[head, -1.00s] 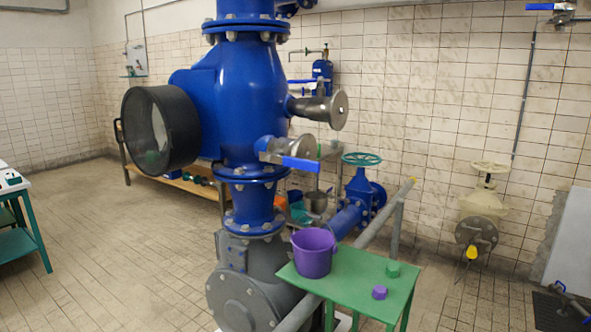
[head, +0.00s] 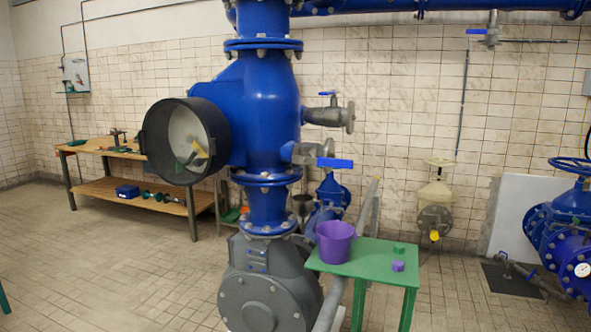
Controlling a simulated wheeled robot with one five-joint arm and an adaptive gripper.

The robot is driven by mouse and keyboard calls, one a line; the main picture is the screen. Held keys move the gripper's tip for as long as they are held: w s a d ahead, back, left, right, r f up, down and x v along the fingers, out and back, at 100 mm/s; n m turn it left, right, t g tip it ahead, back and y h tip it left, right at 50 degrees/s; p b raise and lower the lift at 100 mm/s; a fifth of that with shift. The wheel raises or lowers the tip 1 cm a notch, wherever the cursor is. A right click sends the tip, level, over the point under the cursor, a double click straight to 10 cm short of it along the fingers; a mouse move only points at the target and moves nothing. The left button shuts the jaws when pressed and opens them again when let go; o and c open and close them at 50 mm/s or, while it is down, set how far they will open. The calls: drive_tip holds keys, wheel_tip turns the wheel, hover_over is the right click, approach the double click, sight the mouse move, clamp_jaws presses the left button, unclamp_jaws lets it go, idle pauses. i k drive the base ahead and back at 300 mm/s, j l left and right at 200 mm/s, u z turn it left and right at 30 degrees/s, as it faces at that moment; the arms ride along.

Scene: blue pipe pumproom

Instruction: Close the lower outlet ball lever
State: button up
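The big blue vertical pipe body (head: 268,108) stands left of centre and carries two grey metal outlets on its right side. The lower outlet (head: 307,152) has a blue ball lever (head: 335,163) that points to the right, roughly level, close to the line of the outlet. The upper outlet (head: 330,115) has a smaller blue lever (head: 327,94) on top. I cannot tell how far either valve is turned. My gripper is not in view.
A green table (head: 370,262) stands below the outlets, with a purple bucket (head: 334,241) and small green and purple pieces. A slanted grey pipe runs beside it. A wooden workbench (head: 120,190) is at left. Open tiled floor (head: 110,270) lies at front left.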

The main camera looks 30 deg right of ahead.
sight(324, 161)
drive_tip(key=i+j, duration=0.55)
drive_tip(key=i+j+u, duration=0.1)
drive_tip(key=i+j, duration=0.45)
drive_tip(key=i, duration=0.2)
